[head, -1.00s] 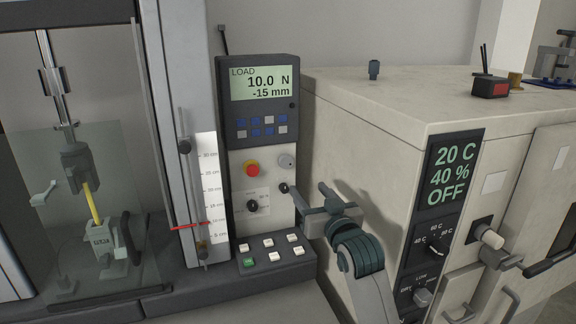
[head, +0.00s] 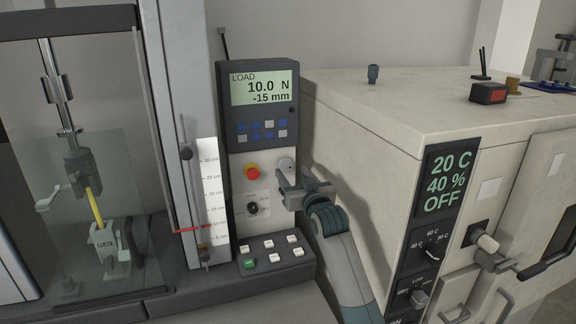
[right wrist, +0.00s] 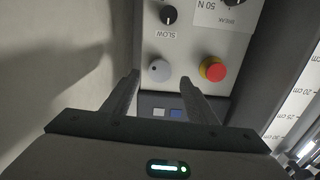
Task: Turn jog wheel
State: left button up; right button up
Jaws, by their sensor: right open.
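The jog wheel appears to be the grey round knob with a small dark dot, high on the right of the tester's control panel (head: 236,171). The knob (head: 287,164) also shows in the right wrist view (right wrist: 159,70), between and beyond the fingertips. My right gripper (head: 283,186) is open and empty, in front of the panel just below the knob in the head view. In the right wrist view its fingers (right wrist: 160,80) point at the knob with a gap on both sides; I cannot tell the remaining depth. My left gripper is not in view.
A red stop button (head: 252,172) sits left of the knob. A black selector (head: 252,208) is lower on the panel; a black SLOW knob (right wrist: 168,15) shows in the right wrist view. The display (head: 261,88) reads 10.0 N, -15 mm. A beige chamber (head: 360,165) stands close on the right.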

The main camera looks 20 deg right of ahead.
aim_at(287, 166)
jog(key=shift+w+p, duration=0.5)
jog(key=shift+w, duration=1.95)
jog(key=c, duration=1.1)
